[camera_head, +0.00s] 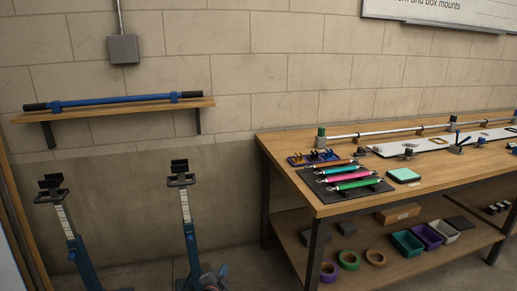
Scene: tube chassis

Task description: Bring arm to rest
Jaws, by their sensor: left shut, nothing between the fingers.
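Much of my left arm is out of frame. My right gripper and right arm are not in view.
Two blue stands, one at left (66,225) and one nearer the middle (187,215), rise from the floor. A blue tube (115,100) lies on a wall shelf (110,113). A wooden workbench (300,185) with coloured tools and parts fills the right.

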